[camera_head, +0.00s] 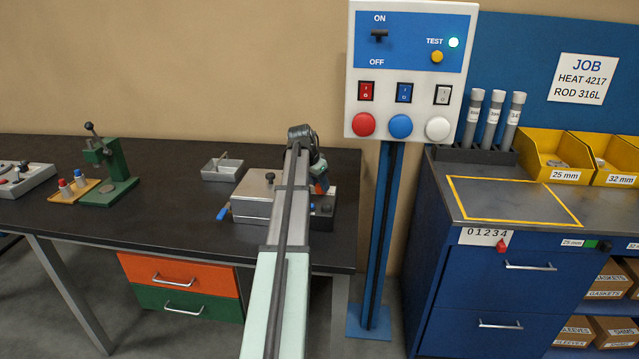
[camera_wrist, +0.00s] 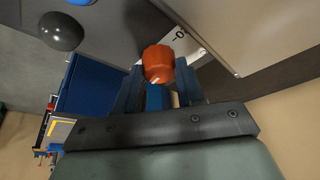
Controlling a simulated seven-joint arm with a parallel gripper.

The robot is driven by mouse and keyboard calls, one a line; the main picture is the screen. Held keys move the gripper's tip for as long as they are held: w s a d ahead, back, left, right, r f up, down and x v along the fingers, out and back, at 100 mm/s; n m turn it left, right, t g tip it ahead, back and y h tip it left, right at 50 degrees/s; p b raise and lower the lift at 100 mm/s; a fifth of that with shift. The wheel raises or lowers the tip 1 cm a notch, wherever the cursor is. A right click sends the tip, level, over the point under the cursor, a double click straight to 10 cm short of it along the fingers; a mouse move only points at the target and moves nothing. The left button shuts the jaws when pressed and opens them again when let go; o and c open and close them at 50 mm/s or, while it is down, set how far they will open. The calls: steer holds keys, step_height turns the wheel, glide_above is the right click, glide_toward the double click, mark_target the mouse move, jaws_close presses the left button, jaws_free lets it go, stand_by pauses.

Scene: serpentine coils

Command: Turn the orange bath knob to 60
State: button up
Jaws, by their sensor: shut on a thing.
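The orange bath knob (camera_wrist: 158,62) is a short, faceted cap in the wrist view, on a dark panel of the grey metal bath. A small pale mark shows on its near lower edge. My gripper (camera_wrist: 160,84) has its two dark blue fingers on either side of the knob and is shut on it. A white scale plate (camera_wrist: 187,38) with a 0 lies just right of the knob; its other figures are hidden or unreadable. In the head view the bath (camera_head: 262,196) sits on the dark bench, and my arm covers most of its right side and the knob.
A blue-handled part (camera_head: 223,212) sticks out at the bath's left. A small grey tray (camera_head: 223,170) stands behind it, and a green press (camera_head: 108,170) further left. A switch panel (camera_head: 410,70) on a blue post stands close right. Bare bench (camera_head: 170,190) lies between press and bath.

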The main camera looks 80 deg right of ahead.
steer(key=shift+c, duration=0.8)
steer(key=shift+m+g, duration=0.3)
steer(key=shift+m, duration=0.5)
steer(key=o, duration=1)
steer(key=shift+y, duration=0.3)
steer(key=v, duration=1.3)
steer(key=shift+a+r, duration=0.15)
steer(key=shift+r, duration=0.25)
